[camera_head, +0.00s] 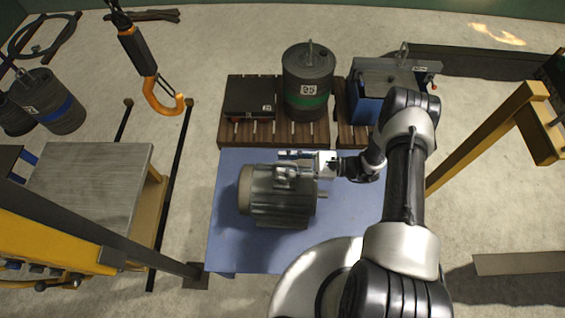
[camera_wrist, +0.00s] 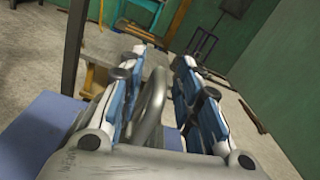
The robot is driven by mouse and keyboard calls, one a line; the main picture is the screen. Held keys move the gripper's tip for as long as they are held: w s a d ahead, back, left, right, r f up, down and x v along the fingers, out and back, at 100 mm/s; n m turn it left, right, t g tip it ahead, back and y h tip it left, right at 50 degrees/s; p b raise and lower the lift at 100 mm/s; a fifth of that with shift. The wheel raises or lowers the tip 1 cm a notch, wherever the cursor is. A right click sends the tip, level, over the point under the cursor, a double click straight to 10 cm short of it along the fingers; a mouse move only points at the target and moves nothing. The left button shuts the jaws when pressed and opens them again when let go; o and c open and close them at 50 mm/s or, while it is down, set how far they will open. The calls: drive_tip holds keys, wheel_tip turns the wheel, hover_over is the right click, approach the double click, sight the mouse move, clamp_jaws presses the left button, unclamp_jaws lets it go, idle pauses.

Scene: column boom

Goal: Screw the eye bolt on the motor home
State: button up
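The grey motor (camera_head: 277,205) lies on its side on the blue table top. The metal eye bolt (camera_head: 285,174) is at the top of the motor, partly hidden by my gripper. My gripper (camera_head: 292,158) reaches in from the right, level with the eye bolt. In the wrist view my gripper (camera_wrist: 155,85) has its two blue-padded fingers apart. The ring of the eye bolt (camera_wrist: 151,105) stands between them, nearer the left finger, with a gap to the right finger. Its thread and seat are hidden, so how far it is screwed in cannot be told.
Behind the blue table (camera_head: 228,172), wooden pallets hold a dark drum (camera_head: 307,85), a black box (camera_head: 250,97) and a blue container (camera_head: 367,108). An orange hook (camera_head: 163,97) hangs at upper left. A grey-topped bench (camera_head: 90,180) and yellow beam stand left.

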drive_tip(key=shift+a, duration=0.7)
drive_tip(key=shift+c, duration=0.3)
clamp_jaws()
